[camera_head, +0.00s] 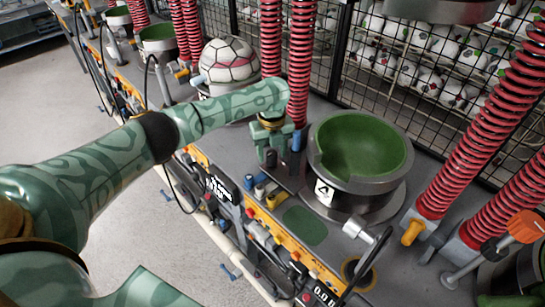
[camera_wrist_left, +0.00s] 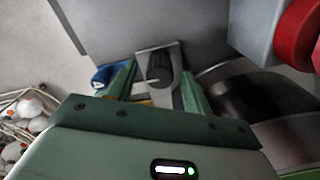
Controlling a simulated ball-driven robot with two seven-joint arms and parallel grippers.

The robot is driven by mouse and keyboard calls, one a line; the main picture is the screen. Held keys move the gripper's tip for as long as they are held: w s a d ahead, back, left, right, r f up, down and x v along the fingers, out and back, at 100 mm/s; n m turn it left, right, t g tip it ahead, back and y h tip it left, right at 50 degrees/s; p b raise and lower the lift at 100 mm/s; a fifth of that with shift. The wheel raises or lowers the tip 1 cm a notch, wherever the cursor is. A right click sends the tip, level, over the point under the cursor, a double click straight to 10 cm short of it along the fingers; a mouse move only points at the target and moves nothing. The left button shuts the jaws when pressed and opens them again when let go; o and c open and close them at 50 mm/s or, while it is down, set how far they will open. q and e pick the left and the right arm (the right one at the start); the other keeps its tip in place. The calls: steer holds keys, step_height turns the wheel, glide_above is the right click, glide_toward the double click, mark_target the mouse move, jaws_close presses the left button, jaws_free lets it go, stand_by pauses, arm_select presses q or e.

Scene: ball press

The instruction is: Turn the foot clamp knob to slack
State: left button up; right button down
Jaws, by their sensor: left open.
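My left gripper (camera_head: 272,148) reaches down at the grey bench beside the green-lined bowl. In the left wrist view its two green fingers (camera_wrist_left: 157,88) are apart, one on each side of a black ribbed knob (camera_wrist_left: 158,66). The knob sits on a grey bracket (camera_wrist_left: 170,95), and I see a gap between it and the fingers. No label shows which knob is the foot clamp. In the head view the gripper and arm partly hide this spot. My right gripper is in neither view.
The round press bowl (camera_head: 365,143) stands just right of the gripper. Red coil springs (camera_head: 299,62) rise behind it. A blue-topped post (camera_head: 296,140) stands close beside the fingers. An orange control panel (camera_head: 272,228) runs along the front edge. A wire mesh fence (camera_head: 330,45) closes the back.

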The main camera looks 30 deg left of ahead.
arm_select(q)
steer(key=shift+f, duration=0.6)
steer(key=c, duration=1)
steer(key=shift+o, duration=0.2)
